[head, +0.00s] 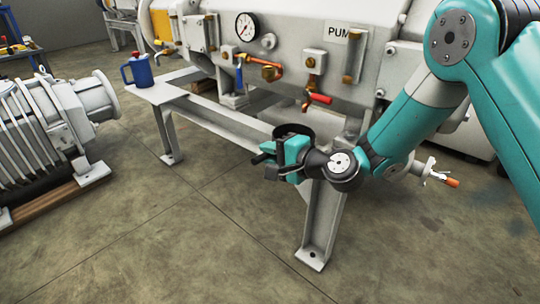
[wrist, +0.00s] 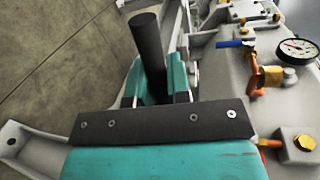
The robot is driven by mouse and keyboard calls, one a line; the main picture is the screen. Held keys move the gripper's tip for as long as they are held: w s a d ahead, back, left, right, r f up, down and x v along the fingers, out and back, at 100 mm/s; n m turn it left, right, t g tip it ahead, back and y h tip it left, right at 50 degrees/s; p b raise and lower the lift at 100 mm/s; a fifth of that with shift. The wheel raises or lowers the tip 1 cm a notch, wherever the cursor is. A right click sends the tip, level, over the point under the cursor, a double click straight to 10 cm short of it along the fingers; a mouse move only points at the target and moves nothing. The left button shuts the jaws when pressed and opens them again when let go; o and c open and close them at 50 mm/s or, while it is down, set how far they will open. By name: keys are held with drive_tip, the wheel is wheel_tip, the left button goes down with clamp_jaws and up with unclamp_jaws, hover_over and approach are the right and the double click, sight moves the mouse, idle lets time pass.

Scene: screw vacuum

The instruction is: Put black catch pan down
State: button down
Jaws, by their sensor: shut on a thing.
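My gripper (head: 283,156) is shut on a black bar that looks like the handle of the black catch pan (head: 294,130). In the head view the pan's dark rounded rim shows just behind and above the gripper, held close to the grey steel frame by the pump. Whether it touches the frame cannot be told. In the wrist view the black bar (wrist: 148,45) stands between the two teal fingers and sticks out beyond them. The pan's bowl is hidden there behind the gripper body.
A red-handled valve (head: 320,98) and copper pipes hang above the gripper. A blue jug (head: 139,71) stands on the frame's far left end plate. A finned grey machine (head: 45,135) sits at left. The concrete floor (head: 185,235) in front is clear.

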drive_tip(key=c, duration=1.5)
unclamp_jaws()
drive_tip(key=shift+f, duration=0.15)
drive_tip(key=o, duration=0.4)
